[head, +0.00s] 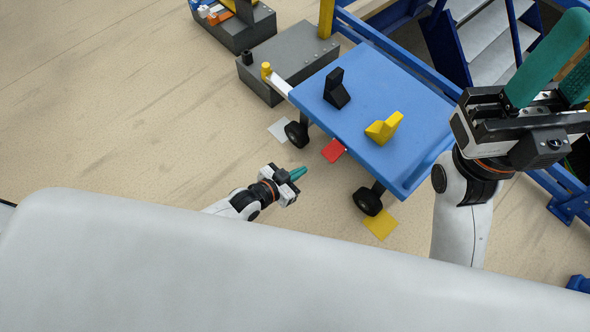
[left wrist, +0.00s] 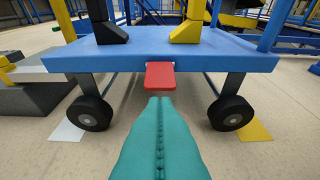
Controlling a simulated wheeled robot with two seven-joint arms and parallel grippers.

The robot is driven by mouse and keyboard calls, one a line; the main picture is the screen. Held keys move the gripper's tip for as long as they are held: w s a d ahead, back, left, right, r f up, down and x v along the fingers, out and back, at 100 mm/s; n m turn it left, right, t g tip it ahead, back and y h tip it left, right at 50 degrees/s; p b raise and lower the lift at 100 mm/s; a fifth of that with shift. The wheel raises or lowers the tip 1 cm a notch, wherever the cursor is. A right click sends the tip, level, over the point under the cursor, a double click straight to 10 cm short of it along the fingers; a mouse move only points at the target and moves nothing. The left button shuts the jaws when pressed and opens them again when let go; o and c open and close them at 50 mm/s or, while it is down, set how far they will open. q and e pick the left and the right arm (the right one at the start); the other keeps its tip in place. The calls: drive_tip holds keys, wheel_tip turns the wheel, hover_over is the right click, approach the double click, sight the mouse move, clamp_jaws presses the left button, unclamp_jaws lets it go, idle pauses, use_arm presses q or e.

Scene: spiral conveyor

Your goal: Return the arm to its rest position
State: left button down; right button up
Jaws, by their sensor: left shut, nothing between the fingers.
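My left gripper (head: 298,173) is low beside the blue cart, with its teal fingers together and nothing between them. In the left wrist view the shut fingers (left wrist: 160,100) point at a red tab (left wrist: 160,76) under the cart's front edge. The red tab (head: 334,150) also shows in the head view, a short way beyond the fingertips, with a visible gap. My right gripper (head: 568,65) is raised at the right edge of the head view. Its two teal fingers stand apart and look empty, partly cut off by the frame.
The blue cart (head: 345,88) carries a black block (head: 336,90) and a yellow block (head: 384,128). Its black wheels (head: 367,201) stand near a white patch (head: 279,130) and a yellow patch (head: 381,224) on the floor. Grey boxes (head: 290,58) stand behind. Floor to the left is clear.

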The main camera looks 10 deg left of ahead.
use_arm(q)
drive_tip(key=shift+s+a, duration=0.4)
drive_tip(key=shift+s, duration=0.1)
